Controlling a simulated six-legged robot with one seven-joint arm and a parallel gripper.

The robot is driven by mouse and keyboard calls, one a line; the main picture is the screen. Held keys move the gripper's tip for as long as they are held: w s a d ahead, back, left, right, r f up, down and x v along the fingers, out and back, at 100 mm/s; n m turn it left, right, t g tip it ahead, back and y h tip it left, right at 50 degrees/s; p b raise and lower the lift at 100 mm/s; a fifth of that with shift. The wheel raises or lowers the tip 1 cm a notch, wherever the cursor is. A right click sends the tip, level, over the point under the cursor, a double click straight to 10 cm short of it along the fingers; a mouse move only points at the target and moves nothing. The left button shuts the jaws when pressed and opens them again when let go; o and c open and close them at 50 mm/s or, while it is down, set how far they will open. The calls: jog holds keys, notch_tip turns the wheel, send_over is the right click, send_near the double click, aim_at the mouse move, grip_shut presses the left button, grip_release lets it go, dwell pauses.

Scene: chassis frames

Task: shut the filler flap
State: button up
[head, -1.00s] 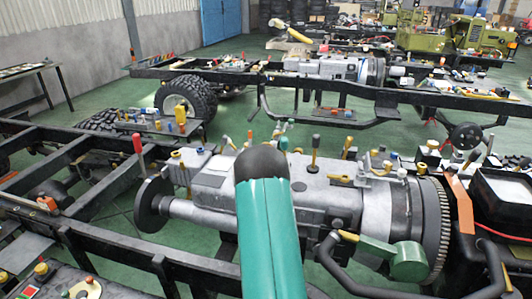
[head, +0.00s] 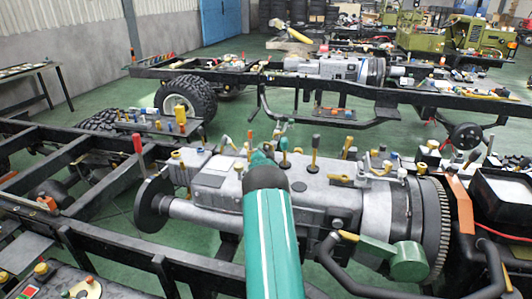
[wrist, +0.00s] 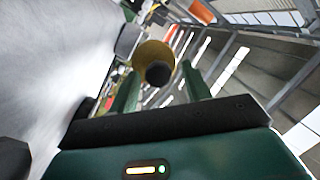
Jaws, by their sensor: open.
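My gripper (head: 262,153) is open, over the grey gearbox housing (head: 213,180), with its teal fingers partly hidden behind my arm. In the wrist view my gripper (wrist: 161,75) has a finger on each side of the picture's middle. A round yellow piece with a dark round end (wrist: 155,62) shows between and beyond the fingers. It may be the filler flap, but I cannot tell for sure. I cannot tell whether the fingers touch it. In the head view a small yellow-topped fitting (head: 176,154) stands at the housing's left end.
A red-handled lever (head: 138,145) stands to the left. Black chassis rails (head: 130,245) run in front. A green cylinder (head: 408,261) lies at the lower right.

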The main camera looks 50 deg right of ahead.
aim_at(267, 144)
jog(key=shift+c, duration=0.2)
grip_shut()
jog(key=shift+r, duration=0.1)
jog(key=shift+w+d+r+g+y, duration=0.2)
jog(key=shift+d+r+g+y, duration=0.25)
jog(key=shift+y, duration=0.45)
jog(key=shift+w+d+r+m+g+y, duration=0.2)
jog(key=shift+r+m+g+y, duration=0.25)
jog(key=shift+y, duration=0.45)
jog(key=shift+w+d+r+g+y, duration=0.1)
jog(key=shift+w+d+g+y, duration=0.05)
jog(key=shift+d+g+y, duration=0.45)
jog(key=shift+a+y, duration=0.1)
jog(key=shift+y, duration=0.2)
